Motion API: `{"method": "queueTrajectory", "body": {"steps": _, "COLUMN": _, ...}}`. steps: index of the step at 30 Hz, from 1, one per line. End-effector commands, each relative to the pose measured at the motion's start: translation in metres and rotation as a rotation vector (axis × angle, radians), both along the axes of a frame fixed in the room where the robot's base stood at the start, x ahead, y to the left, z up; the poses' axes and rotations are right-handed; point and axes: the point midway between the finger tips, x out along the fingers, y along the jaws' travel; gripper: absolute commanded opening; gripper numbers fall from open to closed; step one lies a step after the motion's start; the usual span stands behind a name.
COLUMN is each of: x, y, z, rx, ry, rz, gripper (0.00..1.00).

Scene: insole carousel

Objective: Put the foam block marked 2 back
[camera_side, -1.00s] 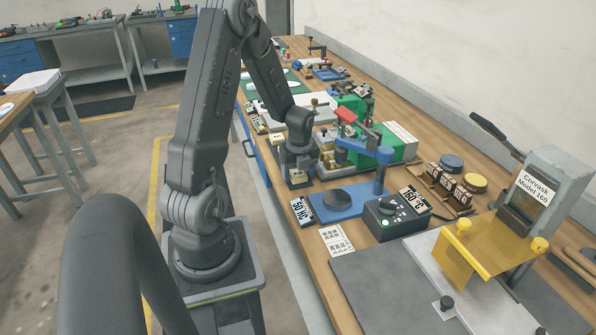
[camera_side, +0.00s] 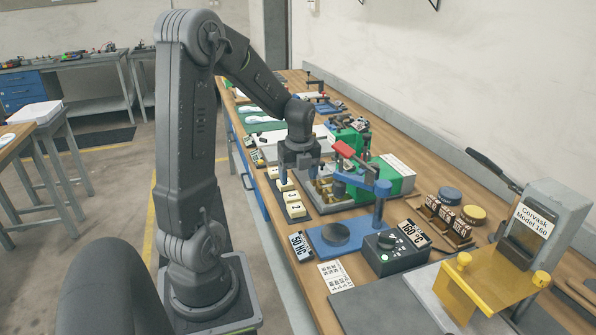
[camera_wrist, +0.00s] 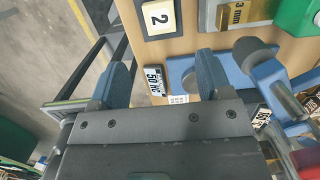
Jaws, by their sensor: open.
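The foam block marked 2 is a cream square with a black numeral on a white label. My gripper (camera_side: 300,176) is above the row of cream blocks, raised clear of this one. In the wrist view my gripper (camera_wrist: 163,80) has its two blue-grey fingers wide apart, with nothing between them. The block is beyond the fingertips, not touched.
The 50 HC sign (camera_side: 301,246) and a blue base with a dark disc (camera_side: 335,235) stand in front. Another cream block (camera_side: 291,197) lies behind. A plate with brass pieces (camera_side: 333,203), a red-handled clamp (camera_side: 350,152) and a green machine (camera_side: 398,174) crowd the right.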

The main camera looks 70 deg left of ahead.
Motion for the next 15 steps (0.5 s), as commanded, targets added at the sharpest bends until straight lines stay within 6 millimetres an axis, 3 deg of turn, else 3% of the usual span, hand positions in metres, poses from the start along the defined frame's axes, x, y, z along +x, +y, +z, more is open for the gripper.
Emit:
{"method": "queueTrajectory", "body": {"steps": 5, "x": 0.002, "y": -0.006, "z": 0.014, "rx": 0.004, "ry": -0.009, "rz": 0.014, "gripper": 0.72}}
{"method": "queueTrajectory", "body": {"steps": 8, "x": 0.007, "y": -0.023, "z": 0.026, "rx": 0.014, "ry": -0.044, "rz": 0.089, "gripper": 0.72}}
{"method": "queueTrajectory", "body": {"steps": 15, "x": 0.014, "y": -0.111, "z": 0.071, "rx": -0.004, "ry": -0.245, "rz": 0.503, "gripper": 0.72}}
